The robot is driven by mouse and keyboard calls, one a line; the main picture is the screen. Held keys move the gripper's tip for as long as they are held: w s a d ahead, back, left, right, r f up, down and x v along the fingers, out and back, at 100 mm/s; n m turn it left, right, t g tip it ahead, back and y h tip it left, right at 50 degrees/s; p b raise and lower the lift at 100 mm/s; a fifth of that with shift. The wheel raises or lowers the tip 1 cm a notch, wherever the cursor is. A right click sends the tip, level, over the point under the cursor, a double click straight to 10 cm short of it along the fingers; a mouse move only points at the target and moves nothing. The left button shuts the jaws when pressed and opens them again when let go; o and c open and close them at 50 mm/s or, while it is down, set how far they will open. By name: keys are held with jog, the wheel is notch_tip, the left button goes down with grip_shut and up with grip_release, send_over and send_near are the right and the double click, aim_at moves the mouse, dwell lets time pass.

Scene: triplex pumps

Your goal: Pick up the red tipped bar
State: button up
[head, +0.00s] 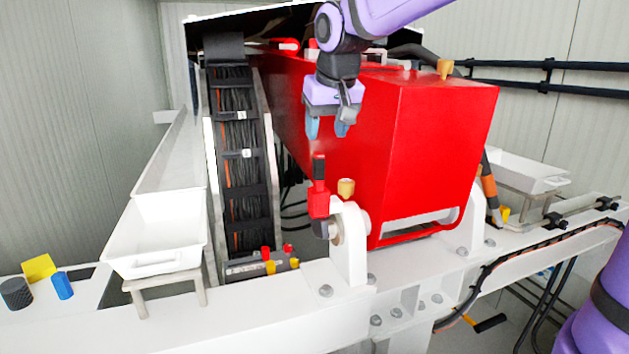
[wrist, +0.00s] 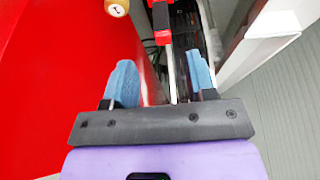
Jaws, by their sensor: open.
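A short upright bar (head: 319,172), dark in the middle with a red tip, stands on a red block (head: 318,204) beside the front of the red pump housing. My gripper (head: 327,128) hangs above it with its blue fingers pointing down, apart and empty. In the wrist view my gripper (wrist: 162,68) has its fingers spread. A red and black bar (wrist: 162,20), which looks like the same one, shows beyond the gap at the top of that view. Its contact with the fingers is not seen.
The big red housing (head: 436,150) is close to the gripper's right in the head view. A brass knob (head: 346,188) sits right beside the bar. A black cable chain (head: 238,160) and white tray (head: 158,235) are at left. Small colored parts (head: 268,260) lie below.

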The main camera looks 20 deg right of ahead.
aim_at(319, 154)
jog(key=x, duration=0.9)
jog(key=shift+w+a+f, duration=0.15)
jog(key=shift+a+f, duration=0.05)
grip_shut()
